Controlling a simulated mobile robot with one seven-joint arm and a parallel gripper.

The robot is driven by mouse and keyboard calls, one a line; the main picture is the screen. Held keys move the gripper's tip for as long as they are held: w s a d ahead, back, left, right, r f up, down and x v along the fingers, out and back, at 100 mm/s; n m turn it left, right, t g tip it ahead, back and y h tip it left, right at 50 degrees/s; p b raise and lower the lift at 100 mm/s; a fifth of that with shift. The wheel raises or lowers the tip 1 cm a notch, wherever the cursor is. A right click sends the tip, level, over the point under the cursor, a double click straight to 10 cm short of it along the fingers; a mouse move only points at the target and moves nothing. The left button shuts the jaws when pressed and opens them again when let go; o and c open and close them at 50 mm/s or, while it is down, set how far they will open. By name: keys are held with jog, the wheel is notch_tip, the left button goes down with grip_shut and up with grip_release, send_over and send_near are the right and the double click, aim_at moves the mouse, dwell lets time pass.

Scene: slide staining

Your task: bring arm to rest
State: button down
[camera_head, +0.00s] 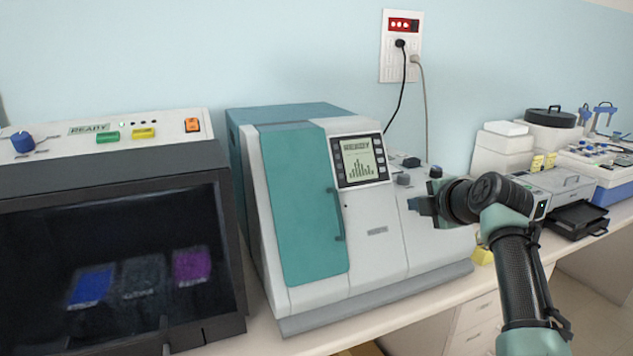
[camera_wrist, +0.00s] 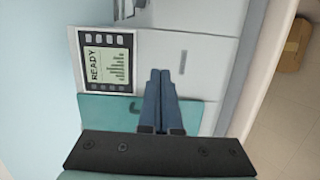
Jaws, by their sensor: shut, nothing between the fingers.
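My gripper (camera_head: 419,206) is at the right of the head view, held in front of the right part of the white and teal machine (camera_head: 375,262). Its fingers point left in that view. In the wrist view, the two fingers of my gripper (camera_wrist: 161,77) lie side by side, shut and empty. The machine's display (camera_head: 360,160) reads READY above a bar graph; it also shows in the wrist view (camera_wrist: 107,60). The teal door (camera_head: 300,200) with its handle appears closed. My arm's upper links are outside the frame.
A dark-windowed stainer (camera_head: 110,265) with blue, grey and purple patches inside stands at the left. A printer-like device (camera_head: 565,190), white boxes (camera_head: 503,150) and a blue-based tray unit (camera_head: 615,185) stand at the right. A cardboard box (camera_wrist: 293,45) lies on the floor.

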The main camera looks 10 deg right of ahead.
jog(key=s+a+r+m+t+y, duration=0.1)
jog(key=s+a+r+m+t, duration=0.15)
jog(key=a+r, duration=0.75)
jog(key=s+a+r+m+t+y, duration=0.1)
jog(key=a+r+m+t, duration=0.45)
jog(key=a, duration=0.75)
jog(key=s+a+r+m+t, duration=0.2)
jog(key=s+r, duration=0.3)
jog(key=s, duration=0.4)
jog(key=s+a+r+m+t+h, duration=0.1)
jog(key=s+a+r+m+t, duration=0.1)
jog(key=s+r+m, duration=0.3)
jog(key=s+a+r+m+t+h, duration=0.1)
jog(key=s+r+m, duration=0.3)
jog(key=s, duration=1)
jog(key=shift+a+r+t, duration=0.65)
jog(key=shift+r+t, duration=0.1)
jog(key=shift+t, duration=0.15)
